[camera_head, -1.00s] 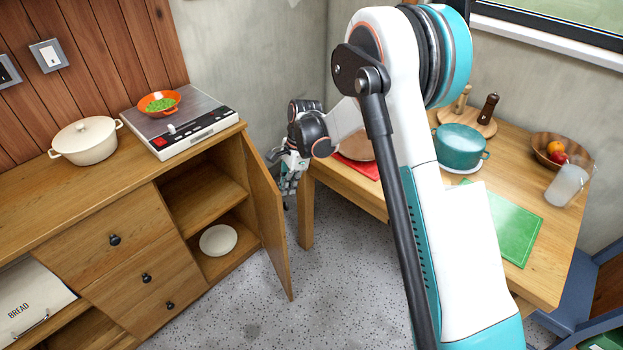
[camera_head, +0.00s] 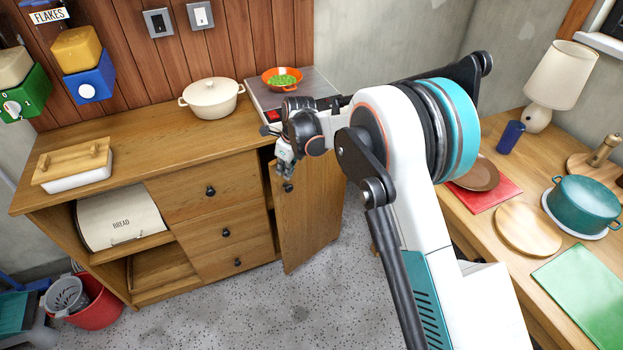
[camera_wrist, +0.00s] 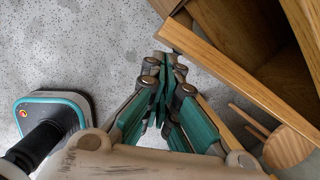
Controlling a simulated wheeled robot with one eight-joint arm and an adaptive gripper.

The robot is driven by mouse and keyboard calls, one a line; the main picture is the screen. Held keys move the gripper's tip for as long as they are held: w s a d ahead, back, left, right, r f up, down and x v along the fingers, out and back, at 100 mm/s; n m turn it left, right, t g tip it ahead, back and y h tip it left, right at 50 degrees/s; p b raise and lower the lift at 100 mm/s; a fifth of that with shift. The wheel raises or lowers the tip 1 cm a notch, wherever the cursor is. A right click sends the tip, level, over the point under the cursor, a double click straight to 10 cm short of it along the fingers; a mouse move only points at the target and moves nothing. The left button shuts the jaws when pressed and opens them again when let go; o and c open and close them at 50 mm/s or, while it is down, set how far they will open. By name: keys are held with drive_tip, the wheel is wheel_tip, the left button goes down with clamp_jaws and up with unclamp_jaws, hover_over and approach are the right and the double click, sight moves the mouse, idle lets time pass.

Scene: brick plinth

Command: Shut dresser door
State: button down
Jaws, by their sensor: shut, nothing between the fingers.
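The wooden dresser (camera_head: 120,165) stands against the wall in the head view. Its door (camera_head: 310,215), at the right end, is partly open, with its knobbed face showing and a dark gap beside the drawers. My gripper (camera_head: 286,172) is shut and empty, pointing down by the top of the door near the knob (camera_head: 288,187). In the wrist view, my closed fingers (camera_wrist: 165,72) are beside the door's wooden edge (camera_wrist: 235,75). I cannot tell whether they touch it. My arm hides the door's upper right part.
A white pot (camera_head: 212,98) and a hob with an orange bowl (camera_head: 282,79) stand on the dresser top. A table (camera_head: 470,225) with a teal pot (camera_head: 583,205) is at the right. The speckled floor (camera_head: 250,310) before the dresser is clear.

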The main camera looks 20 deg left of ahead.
drive_tip(key=w+a, duration=0.3)
drive_tip(key=a, duration=0.3)
drive_tip(key=shift+w, duration=0.25)
drive_tip(key=shift+a, duration=0.1)
